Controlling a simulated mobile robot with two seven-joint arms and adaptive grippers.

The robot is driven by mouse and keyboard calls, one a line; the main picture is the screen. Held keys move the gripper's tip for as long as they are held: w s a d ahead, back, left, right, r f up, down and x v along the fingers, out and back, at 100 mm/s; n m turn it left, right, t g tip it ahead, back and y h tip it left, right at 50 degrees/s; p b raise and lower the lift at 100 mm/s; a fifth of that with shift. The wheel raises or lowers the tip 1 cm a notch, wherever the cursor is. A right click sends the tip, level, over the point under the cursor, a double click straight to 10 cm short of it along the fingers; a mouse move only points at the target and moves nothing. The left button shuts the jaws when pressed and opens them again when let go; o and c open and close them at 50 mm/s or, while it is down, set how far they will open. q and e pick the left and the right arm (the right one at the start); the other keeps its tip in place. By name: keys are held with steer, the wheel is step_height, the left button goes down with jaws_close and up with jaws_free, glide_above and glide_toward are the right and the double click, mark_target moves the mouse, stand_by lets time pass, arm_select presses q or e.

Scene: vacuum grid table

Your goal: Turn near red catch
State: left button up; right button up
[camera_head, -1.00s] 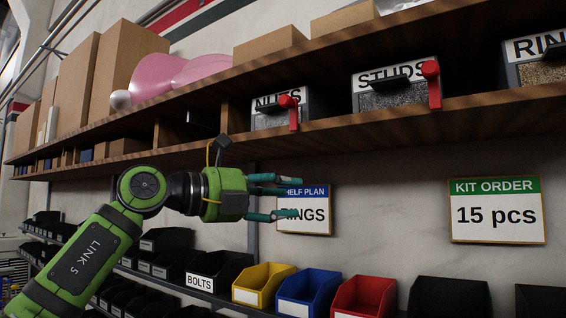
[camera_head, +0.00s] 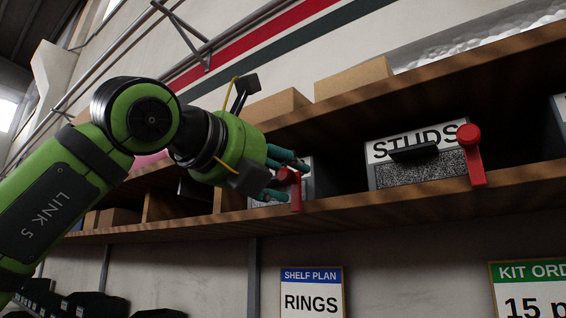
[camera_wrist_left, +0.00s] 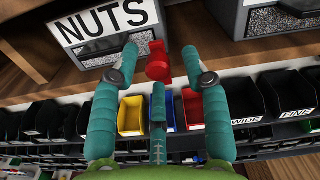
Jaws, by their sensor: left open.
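The near red catch (camera_head: 296,193) hangs on the right front edge of the NUTS drawer (camera_wrist_left: 105,22) on the wooden shelf. In the head view my left gripper (camera_head: 286,181) is open in front of this catch and hides most of the drawer. In the left wrist view the catch (camera_wrist_left: 158,64) shows between the spread teal fingertips (camera_wrist_left: 160,58), slightly beyond them, with its lower part pointing toward me. No firm contact can be made out. A second red catch (camera_head: 471,155) hangs down at the STUDS drawer (camera_head: 418,170). My right gripper is out of view.
The wooden shelf edge (camera_head: 345,199) runs beneath the drawers. Cardboard boxes (camera_head: 353,77) stand on the upper board. Below hang a SHELF PLAN sign (camera_head: 311,295) and a KIT ORDER sign (camera_head: 527,290). Yellow (camera_wrist_left: 131,114) and red (camera_wrist_left: 192,107) bins sit lower down.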

arm_select(q)
steer(key=shift+w+d, duration=0.25)
steer(key=shift+w, duration=0.1)
steer(key=shift+a, duration=0.1)
jaws_close()
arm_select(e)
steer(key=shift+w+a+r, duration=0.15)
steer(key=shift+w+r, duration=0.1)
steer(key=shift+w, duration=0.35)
